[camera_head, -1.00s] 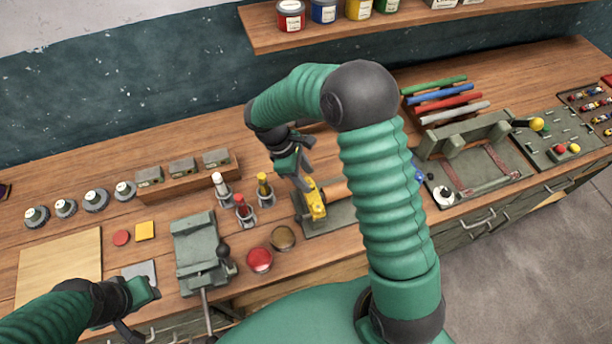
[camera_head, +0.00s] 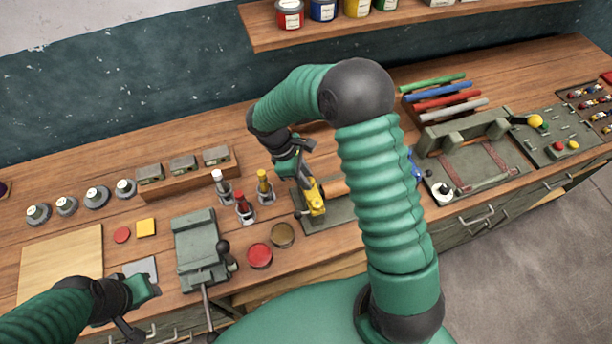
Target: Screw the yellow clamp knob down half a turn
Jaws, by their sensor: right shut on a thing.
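The yellow clamp knob (camera_head: 316,207) is on the grey-green clamp fixture (camera_head: 342,213), near the middle of the bench. My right gripper (camera_head: 312,190) reaches down to it from the upper left and is shut on it, its dark fingers covering part of the yellow. A copper-coloured bar (camera_head: 334,188) shows beside the knob and runs behind my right arm. My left gripper (camera_head: 140,312) is low at the left, away from the knob; its fingers are too small and dark to read.
Left of the fixture stand small bottles with red, yellow and white tops (camera_head: 244,206). Red and brown round lids (camera_head: 259,256) lie in front of them. A grey-green vise (camera_head: 200,250) stands further left. My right arm hides the bench right of the fixture.

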